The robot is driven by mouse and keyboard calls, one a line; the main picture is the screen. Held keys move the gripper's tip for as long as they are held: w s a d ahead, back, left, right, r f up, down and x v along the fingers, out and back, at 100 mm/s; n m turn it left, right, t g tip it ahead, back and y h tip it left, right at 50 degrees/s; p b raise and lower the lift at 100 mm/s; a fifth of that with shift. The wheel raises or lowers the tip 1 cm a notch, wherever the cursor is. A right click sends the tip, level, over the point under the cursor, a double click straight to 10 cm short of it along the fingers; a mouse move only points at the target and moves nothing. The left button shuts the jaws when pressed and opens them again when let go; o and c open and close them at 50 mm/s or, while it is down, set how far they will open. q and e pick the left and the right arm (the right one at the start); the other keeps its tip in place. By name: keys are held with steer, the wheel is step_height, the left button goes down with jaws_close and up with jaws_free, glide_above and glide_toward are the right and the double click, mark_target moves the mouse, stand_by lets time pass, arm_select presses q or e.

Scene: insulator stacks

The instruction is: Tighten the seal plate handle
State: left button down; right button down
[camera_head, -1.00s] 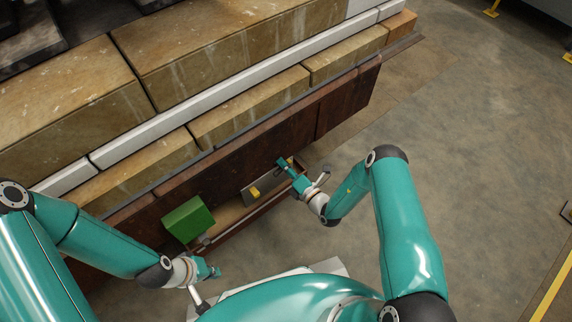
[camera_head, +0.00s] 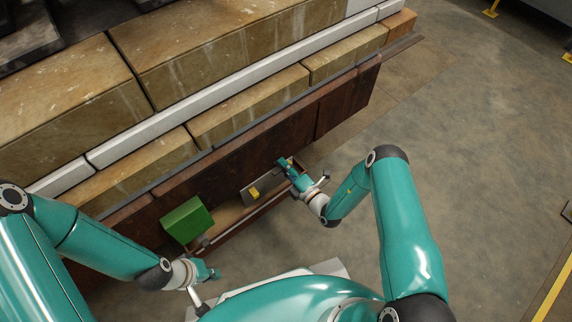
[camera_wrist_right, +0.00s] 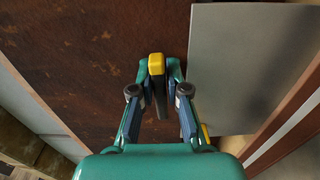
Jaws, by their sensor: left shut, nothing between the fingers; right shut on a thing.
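The seal plate (camera_head: 266,184) is a flat grey plate against the rusty brown wall; it also shows in the right wrist view (camera_wrist_right: 250,55). One yellow handle (camera_head: 254,192) sits at its lower left end in the head view. My right gripper (camera_head: 284,163) is at the plate's upper right end. In the right wrist view its fingers (camera_wrist_right: 157,82) are shut on a dark handle with a yellow top (camera_wrist_right: 156,63), beside the plate's edge. The fingers partly hide this handle. My left gripper (camera_head: 214,273) is shut and empty, low, apart from the plate.
A green box (camera_head: 188,219) stands left of the plate on the wall side. A brown ledge (camera_head: 236,229) runs below the plate. Stacked tan blocks (camera_head: 235,45) rise above the wall. The concrete floor (camera_head: 480,130) to the right is clear.

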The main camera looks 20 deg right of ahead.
steer(key=shift+w+d, duration=0.15)
steer(key=shift+d, duration=0.15)
steer(key=c, duration=1.2)
jaws_free()
steer(key=shift+f, duration=0.1)
steer(key=shift+a, duration=0.15)
steer(key=v, duration=1.2)
